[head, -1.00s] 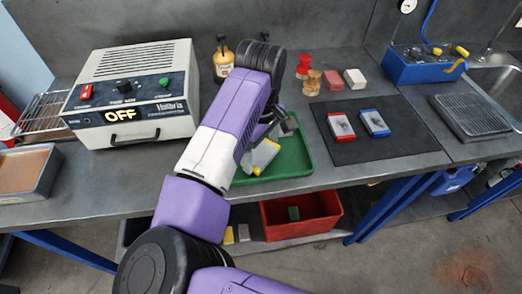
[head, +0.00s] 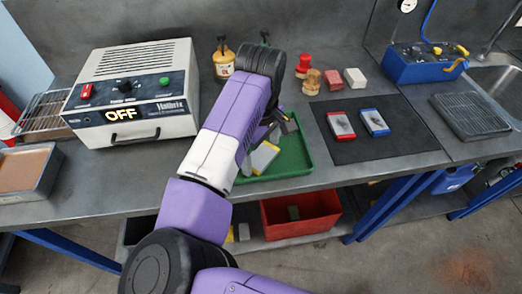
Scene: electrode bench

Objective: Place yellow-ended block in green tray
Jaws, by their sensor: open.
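The green tray (head: 296,160) lies on the bench near its front edge, partly hidden behind my arm. A pale grey block (head: 264,157) with a yellow end is inside the tray's outline, towards its left side; it seems to rest on the tray floor. My arm covers part of its left side. My gripper (head: 277,130) is just above and beside the block, over the tray. Its jaws are open, though the arm hides part of them. I cannot tell whether a finger still touches the block.
A dark mat (head: 375,136) with a red-edged block (head: 340,126) and a blue-edged block (head: 375,122) lies right of the tray. A power unit (head: 133,95) reading OFF stands left. Bottles, red and wooden knobs and small bricks stand behind. A red bin (head: 300,215) sits below.

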